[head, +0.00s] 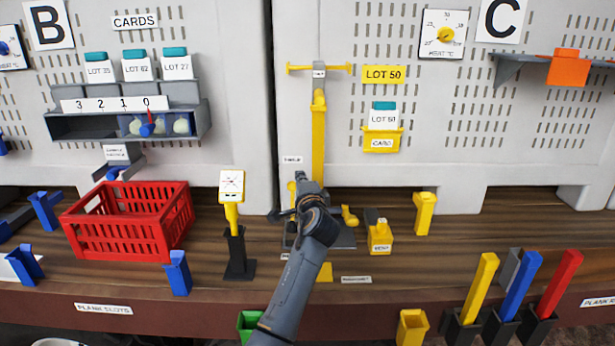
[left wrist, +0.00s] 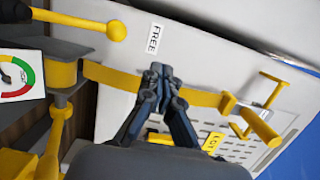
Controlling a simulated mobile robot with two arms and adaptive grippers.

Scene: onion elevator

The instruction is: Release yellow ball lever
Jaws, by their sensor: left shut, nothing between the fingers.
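The lever with a yellow ball (left wrist: 117,30) shows in the left wrist view at the upper left, its rod running to the left edge. The ball lies close to a white label reading FREE (left wrist: 153,38). In the left wrist view my left gripper (left wrist: 160,72) is shut and empty. Its tips overlap the long yellow upright (left wrist: 112,76), to the right of and below the ball. I cannot tell whether they touch anything. My right gripper is out of view.
The yellow upright (head: 318,150) has a crossbar (head: 336,68) on top. A yellow block (head: 380,236) stands right of my arm. A card stand (head: 238,260) and red crate (head: 110,245) are to the left. Colored planks (head: 478,290) stand front right.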

